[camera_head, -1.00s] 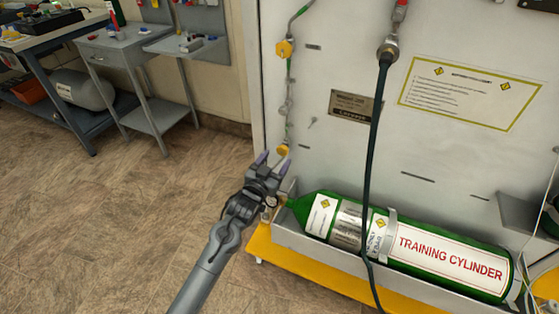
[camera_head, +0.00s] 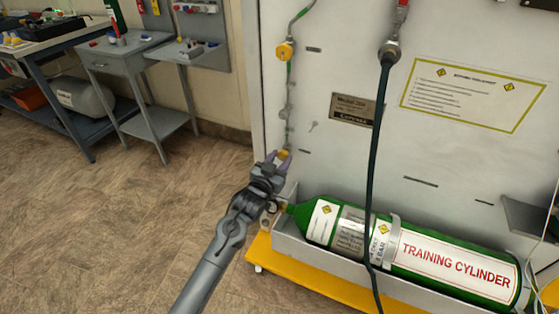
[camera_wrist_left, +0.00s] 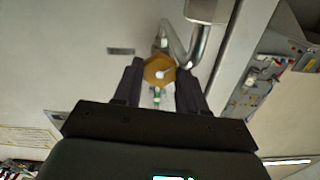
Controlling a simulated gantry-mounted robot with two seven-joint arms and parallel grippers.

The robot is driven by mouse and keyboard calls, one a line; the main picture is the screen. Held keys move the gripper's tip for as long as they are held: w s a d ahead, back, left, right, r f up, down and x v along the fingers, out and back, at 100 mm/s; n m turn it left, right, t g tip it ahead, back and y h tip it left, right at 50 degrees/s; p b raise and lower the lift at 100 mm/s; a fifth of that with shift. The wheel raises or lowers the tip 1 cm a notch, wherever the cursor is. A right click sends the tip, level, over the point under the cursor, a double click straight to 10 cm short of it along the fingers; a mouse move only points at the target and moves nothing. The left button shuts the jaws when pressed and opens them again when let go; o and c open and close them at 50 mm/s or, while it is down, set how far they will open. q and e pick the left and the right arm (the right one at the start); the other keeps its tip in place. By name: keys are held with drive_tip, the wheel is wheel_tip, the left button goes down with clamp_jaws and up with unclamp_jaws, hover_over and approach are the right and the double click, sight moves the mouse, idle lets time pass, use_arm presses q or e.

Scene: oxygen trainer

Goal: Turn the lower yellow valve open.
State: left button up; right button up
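The lower yellow valve (camera_head: 283,154) sits on the thin pipe on the white panel. My left gripper (camera_head: 277,160) is right at it. In the left wrist view the valve's yellow knob (camera_wrist_left: 159,71) shows between the two dark fingers (camera_wrist_left: 159,80), one on each side. The fingers are apart and very close to the knob; I cannot tell whether they touch it. The upper yellow valve (camera_head: 285,51) is higher on the same pipe. My right gripper is not in view.
A green training cylinder (camera_head: 450,264) lies in a tray just below and right of my left gripper. A dark hose (camera_head: 374,150) hangs in front of the panel. Workbenches stand at the left; the floor (camera_head: 110,230) before them is clear.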

use_arm(q)
drive_tip(key=shift+c, duration=1)
drive_tip(key=shift+r+n+p, duration=0.15)
drive_tip(key=shift+n+p, duration=0.25)
drive_tip(key=shift+p, duration=0.3)
drive_tip(key=n+p, duration=0.2)
drive_tip(key=p, duration=0.1)
drive_tip(key=shift+n, duration=0.3)
drive_tip(key=n+p, duration=0.2)
drive_tip(key=shift+n, duration=0.3)
drive_tip(key=shift+n+p, duration=0.45)
drive_tip(key=shift+n, duration=0.05)
drive_tip(key=o, duration=1.1)
drive_tip(key=shift+c, duration=0.2)
